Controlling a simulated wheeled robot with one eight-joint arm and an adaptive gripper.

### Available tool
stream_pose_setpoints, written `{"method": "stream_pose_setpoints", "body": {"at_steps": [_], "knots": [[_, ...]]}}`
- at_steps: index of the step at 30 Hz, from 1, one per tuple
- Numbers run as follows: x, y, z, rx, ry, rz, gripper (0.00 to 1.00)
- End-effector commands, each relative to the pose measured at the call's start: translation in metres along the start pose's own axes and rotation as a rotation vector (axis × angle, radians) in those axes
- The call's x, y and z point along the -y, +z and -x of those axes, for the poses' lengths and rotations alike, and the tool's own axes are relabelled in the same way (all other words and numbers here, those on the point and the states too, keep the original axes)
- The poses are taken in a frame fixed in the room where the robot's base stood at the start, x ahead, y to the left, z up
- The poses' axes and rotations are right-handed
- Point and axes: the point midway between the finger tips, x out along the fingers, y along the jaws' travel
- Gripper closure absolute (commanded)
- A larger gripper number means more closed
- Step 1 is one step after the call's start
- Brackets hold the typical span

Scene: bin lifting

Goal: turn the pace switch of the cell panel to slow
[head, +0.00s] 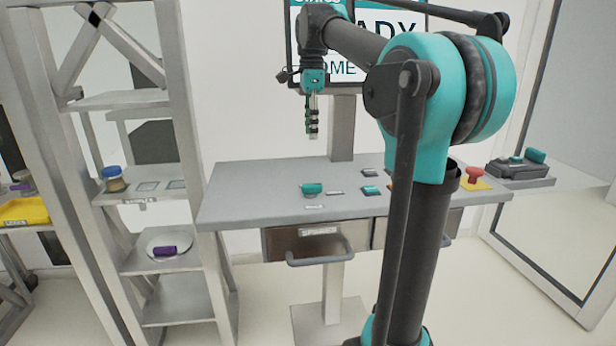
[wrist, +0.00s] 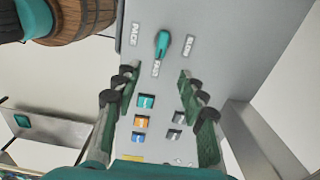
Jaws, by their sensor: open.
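The pace switch is a teal knob (wrist: 162,43) on the grey cell panel (wrist: 222,70), near the top of the wrist view. Its narrow end slants down toward the label reading FAST (wrist: 157,68). The SLOW label (wrist: 190,39) is to its right and the PACE label (wrist: 136,33) to its left. In the head view the knob (head: 312,188) is on the front part of the panel top (head: 250,185). My gripper (head: 312,134) hangs above the panel, pointing down. In the wrist view its fingers (wrist: 157,80) are apart, with nothing between them; the knob lies beyond the tips.
Teal (wrist: 146,101), orange (wrist: 141,121) and grey buttons share the panel. A red button (head: 474,173) on yellow is at the panel's right. Drawers with handles (head: 320,258) project below. A shelf rack (head: 160,262) stands left; a screen (head: 405,30) rises behind.

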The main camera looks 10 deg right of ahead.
Motion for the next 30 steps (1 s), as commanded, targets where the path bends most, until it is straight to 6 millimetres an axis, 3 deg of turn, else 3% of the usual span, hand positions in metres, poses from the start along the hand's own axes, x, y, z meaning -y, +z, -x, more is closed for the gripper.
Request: {"method": "stream_pose_setpoints", "body": {"at_steps": [8,30], "knots": [[0.0,0.0,-0.018,0.0,0.001,-0.004,0.59],[0.0,0.0,-0.155,0.0,0.001,-0.003,0.59]]}}
